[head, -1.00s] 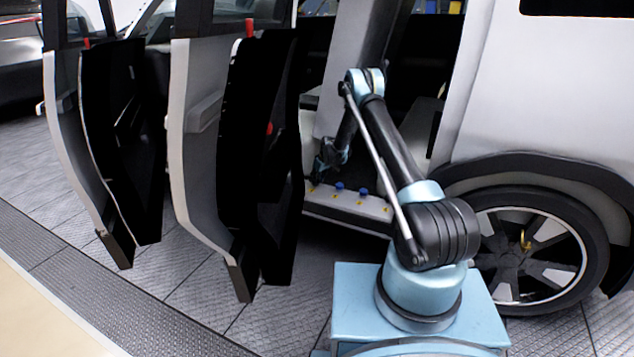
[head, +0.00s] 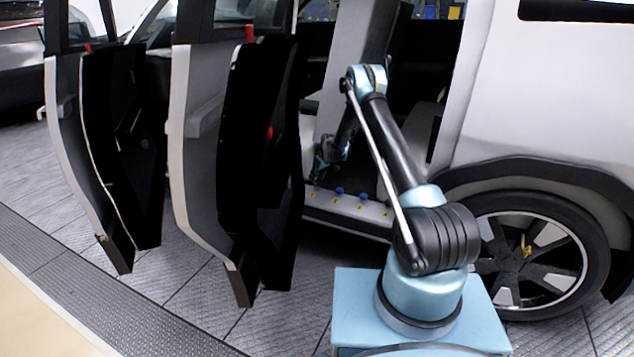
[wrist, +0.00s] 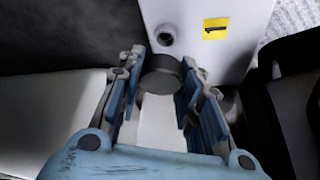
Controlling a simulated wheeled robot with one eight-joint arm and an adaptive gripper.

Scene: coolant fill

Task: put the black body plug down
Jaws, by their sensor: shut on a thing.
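The black body plug (wrist: 160,76) is a dark round disc between the fingertips of my gripper (wrist: 158,85) in the wrist view. My gripper is shut on it. Beyond it is a pale sill (wrist: 190,60) with a round dark hole (wrist: 165,35) and a yellow label marked 1 (wrist: 215,28). The plug looks apart from the hole, just short of it in the picture; its height above the sill is hard to judge. In the head view my gripper (head: 319,170) is small and dark over the left end of the sill, and the plug cannot be made out.
Blue plugs (head: 339,191) and yellow labels stand along the car's sill (head: 350,207) in the head view. An open car door (head: 190,150) hangs close to the left of my gripper, with another farther left. The rear wheel (head: 535,250) is at the right.

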